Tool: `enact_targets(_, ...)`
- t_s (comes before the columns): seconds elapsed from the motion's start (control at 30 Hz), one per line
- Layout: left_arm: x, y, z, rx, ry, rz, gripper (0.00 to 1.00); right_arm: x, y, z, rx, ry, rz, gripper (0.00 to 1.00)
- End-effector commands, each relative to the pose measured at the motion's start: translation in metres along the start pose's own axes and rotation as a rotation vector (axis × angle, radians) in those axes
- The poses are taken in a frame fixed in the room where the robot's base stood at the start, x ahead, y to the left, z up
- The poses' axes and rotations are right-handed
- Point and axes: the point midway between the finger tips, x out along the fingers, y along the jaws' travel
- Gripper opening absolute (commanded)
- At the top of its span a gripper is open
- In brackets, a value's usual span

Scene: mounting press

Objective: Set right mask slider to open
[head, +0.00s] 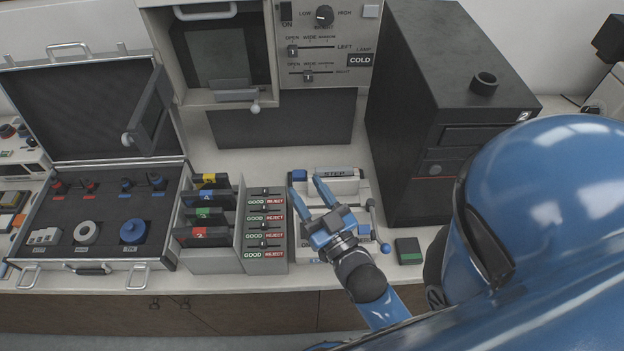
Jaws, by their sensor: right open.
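The right mask slider (308,76) is a small dark knob on the lower track of the grey control panel (350,75). It sits below the word WIDE, to the right of OPEN. The left mask slider (292,50) is on the track above, below OPEN. My right gripper (306,186) is open and empty, with blue fingers pointing up the picture. It is over the white STEP device, well below and apart from the panel. My left gripper is out of view.
A black box unit (435,120) stands right of the panel. A toggle (254,107) juts out below the open bay. A rack of numbered cartridges (226,250), a GOOD/REJECT block (265,230) and an open case (95,255) fill the left. My blue body covers the lower right.

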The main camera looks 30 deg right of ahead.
Motion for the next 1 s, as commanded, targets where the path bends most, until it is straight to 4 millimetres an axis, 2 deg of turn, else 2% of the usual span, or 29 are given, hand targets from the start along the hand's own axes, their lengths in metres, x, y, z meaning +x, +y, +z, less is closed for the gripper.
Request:
enact_targets(0.23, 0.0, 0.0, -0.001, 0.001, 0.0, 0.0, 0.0, -0.01, 0.005, 0.008, -0.003, -0.034, 0.017, 0.49)
enact_targets(0.67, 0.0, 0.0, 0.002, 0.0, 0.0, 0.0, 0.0, -0.009, 0.008, 0.008, -0.005, -0.029, 0.025, 0.49)
enact_targets(0.77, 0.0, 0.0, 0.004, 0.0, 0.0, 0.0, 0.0, 0.001, 0.011, 0.003, -0.008, 0.005, 0.033, 0.49)
enact_targets(0.87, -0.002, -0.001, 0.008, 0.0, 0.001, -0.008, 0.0, 0.023, 0.013, -0.015, -0.027, 0.079, 0.04, 0.49)
enact_targets(1.0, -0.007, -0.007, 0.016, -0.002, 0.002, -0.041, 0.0, 0.075, 0.015, -0.042, -0.11, 0.14, 0.043, 0.49)
